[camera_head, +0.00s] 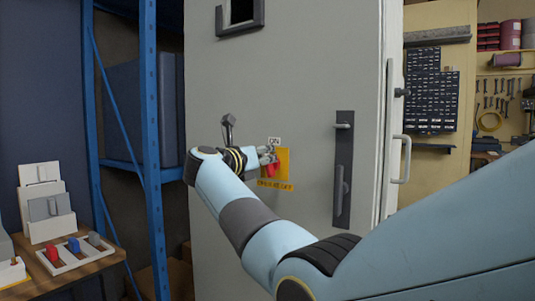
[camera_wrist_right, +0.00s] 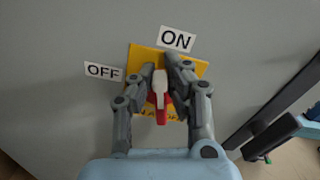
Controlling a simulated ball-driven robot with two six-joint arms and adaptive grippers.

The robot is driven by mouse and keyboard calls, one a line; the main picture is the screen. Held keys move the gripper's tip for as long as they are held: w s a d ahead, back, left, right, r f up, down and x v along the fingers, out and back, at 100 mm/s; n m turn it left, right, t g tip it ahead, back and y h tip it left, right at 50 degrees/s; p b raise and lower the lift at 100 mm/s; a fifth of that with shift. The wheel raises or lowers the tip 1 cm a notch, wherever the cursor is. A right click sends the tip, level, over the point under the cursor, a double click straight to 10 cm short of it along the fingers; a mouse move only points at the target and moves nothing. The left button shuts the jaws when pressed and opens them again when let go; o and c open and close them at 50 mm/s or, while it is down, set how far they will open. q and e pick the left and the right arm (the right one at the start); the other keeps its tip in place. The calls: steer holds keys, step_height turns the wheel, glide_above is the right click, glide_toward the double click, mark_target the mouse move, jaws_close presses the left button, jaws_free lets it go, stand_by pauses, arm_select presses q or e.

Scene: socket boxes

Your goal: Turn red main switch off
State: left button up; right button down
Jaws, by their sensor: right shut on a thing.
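The red main switch (camera_head: 271,169) sits on a yellow plate (camera_head: 283,162) on the grey cabinet door. In the right wrist view the red switch handle (camera_wrist_right: 161,110) points roughly up toward the ON label (camera_wrist_right: 177,39); the OFF label (camera_wrist_right: 103,71) is to its left. My right gripper (camera_wrist_right: 161,78) is shut on the switch handle, with a finger on either side of it. In the head view the right gripper (camera_head: 266,155) is at the plate, and my arm hides part of the cabinet below. My left gripper is in neither view.
The cabinet door (camera_head: 310,60) has a black handle (camera_head: 343,170) right of the switch. A blue shelf frame (camera_head: 150,130) stands left of the cabinet. A wooden table (camera_head: 80,268) with a tray of coloured pieces is at lower left. A tool wall (camera_head: 490,100) is at right.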

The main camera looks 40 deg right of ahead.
steer(key=n, duration=0.2)
steer(key=n+p, duration=0.1)
steer(key=shift+w+a+f+n, duration=0.1)
steer(key=shift+w+a+n, duration=0.1)
steer(key=shift+w+n, duration=0.2)
steer(key=shift+w+a+f+n+p, duration=0.15)
steer(key=shift+f+n+p, duration=0.4)
steer(key=shift+n, duration=1.2)
steer(key=shift+w+f+n+p, duration=0.15)
steer(key=shift+n+p, duration=0.75)
steer(key=shift+n, duration=0.9)
steer(key=shift+w+a+f+n+p, duration=0.1)
steer(key=shift+f+n+p, duration=0.45)
steer(key=shift+n, duration=1.2)
steer(key=shift+d+r, duration=0.1)
steer(key=c, duration=1.3)
jaws_free()
steer(key=shift+c, duration=0.2)
